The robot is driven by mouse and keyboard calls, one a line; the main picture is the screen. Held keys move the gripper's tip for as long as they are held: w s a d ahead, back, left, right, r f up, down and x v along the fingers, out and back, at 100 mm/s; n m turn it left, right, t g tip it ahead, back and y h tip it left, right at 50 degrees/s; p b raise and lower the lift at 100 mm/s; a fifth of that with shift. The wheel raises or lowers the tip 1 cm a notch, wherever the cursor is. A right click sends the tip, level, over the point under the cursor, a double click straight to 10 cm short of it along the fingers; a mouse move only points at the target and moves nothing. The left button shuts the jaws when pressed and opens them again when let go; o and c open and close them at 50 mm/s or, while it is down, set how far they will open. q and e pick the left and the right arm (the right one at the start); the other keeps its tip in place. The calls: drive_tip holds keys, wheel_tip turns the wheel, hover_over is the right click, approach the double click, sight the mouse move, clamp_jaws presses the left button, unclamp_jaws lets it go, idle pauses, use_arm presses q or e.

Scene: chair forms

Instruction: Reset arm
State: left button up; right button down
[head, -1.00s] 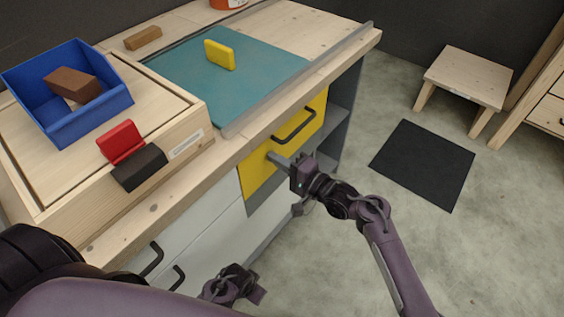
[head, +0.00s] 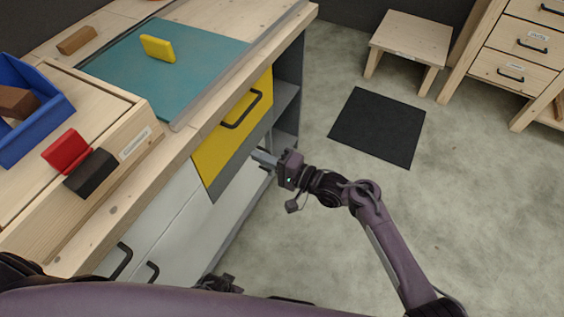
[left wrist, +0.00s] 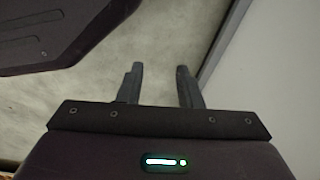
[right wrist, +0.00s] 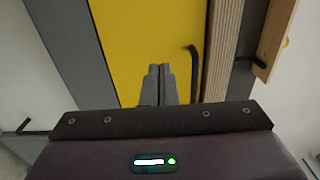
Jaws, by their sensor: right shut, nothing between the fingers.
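My right gripper (head: 265,160) is in front of the workbench, just right of the lower part of the yellow drawer front (head: 232,128). Its fingers are together and empty, as the right wrist view (right wrist: 160,82) also shows. That view has the yellow front (right wrist: 140,40) and its dark handle (right wrist: 194,65) beyond the fingertips. My left gripper shows in the left wrist view (left wrist: 160,80) with its two fingers apart and only floor between them. In the head view the left gripper is low near the bottom edge, mostly hidden by my own body.
The workbench top holds a teal mat (head: 187,85), a yellow block (head: 158,48), a blue bin (head: 45,120), a red block (head: 66,151) and a black block (head: 91,173). A stool (head: 412,40) and black floor mat (head: 378,127) are to the right. Floor beside the bench is clear.

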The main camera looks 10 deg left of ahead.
use_arm(q)
drive_tip(key=shift+s+a+f, duration=0.2)
drive_tip(key=shift+s+f, duration=0.1)
drive_tip(key=shift+s, duration=0.2)
use_arm(e)
drive_tip(key=v, duration=0.4)
drive_tip(key=shift+s+d, duration=0.2)
drive_tip(key=shift+d, duration=0.15)
